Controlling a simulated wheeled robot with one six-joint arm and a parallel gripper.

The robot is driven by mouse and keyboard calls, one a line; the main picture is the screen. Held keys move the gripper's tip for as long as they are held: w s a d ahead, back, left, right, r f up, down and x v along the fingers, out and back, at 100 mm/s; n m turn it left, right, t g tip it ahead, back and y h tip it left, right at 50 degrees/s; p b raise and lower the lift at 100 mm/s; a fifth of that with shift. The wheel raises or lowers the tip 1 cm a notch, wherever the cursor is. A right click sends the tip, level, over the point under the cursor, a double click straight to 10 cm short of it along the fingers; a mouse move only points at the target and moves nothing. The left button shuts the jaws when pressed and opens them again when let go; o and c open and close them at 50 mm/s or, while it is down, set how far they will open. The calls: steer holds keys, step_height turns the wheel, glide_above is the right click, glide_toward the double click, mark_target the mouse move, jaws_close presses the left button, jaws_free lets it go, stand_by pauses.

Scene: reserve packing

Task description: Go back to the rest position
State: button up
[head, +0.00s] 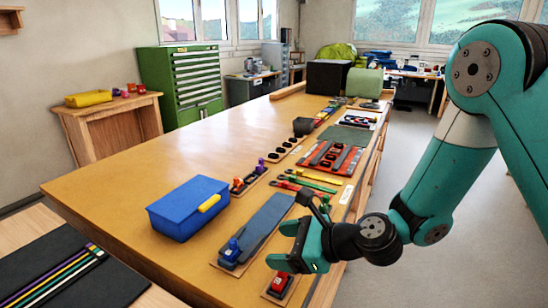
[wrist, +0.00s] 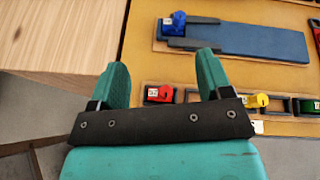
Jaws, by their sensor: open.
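My gripper (head: 281,244) is open at the near right edge of the long wooden table (head: 130,185). Nothing shows between its fingers. In the wrist view my gripper (wrist: 162,70) has its two teal fingers spread wide apart. A small red piece (head: 279,283) with a white label sits on a narrow board below it in the head view. The red piece (wrist: 158,94) appears just beyond and between the fingers in the wrist view. I cannot tell the exact height of the fingers above the table.
A blue box (head: 180,212) with a yellow handle stands on the left of the table. A blue-grey strip (head: 262,228) with a blue piece (head: 232,248) lies nearby. Tool boards (head: 333,158) line the right side behind. The floor (head: 440,262) to the right is clear.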

steer(key=s+d+r+n+g+h, duration=0.2)
steer(key=s+r+n+g, duration=0.2)
steer(key=s+r+n, duration=0.65)
steer(key=s+d+r+n+g+h, duration=0.1)
steer(key=s+d+n+h, duration=0.4)
steer(key=n, duration=1.2)
steer(key=s+d+r, duration=0.1)
steer(key=s+d, duration=0.3)
steer(key=s, duration=0.1)
steer(key=shift+d+g+h, duration=0.3)
steer(key=shift+d+h, duration=0.05)
steer(key=shift+h, duration=0.05)
steer(key=shift+r+n, duration=0.1)
steer(key=shift+n, duration=0.15)
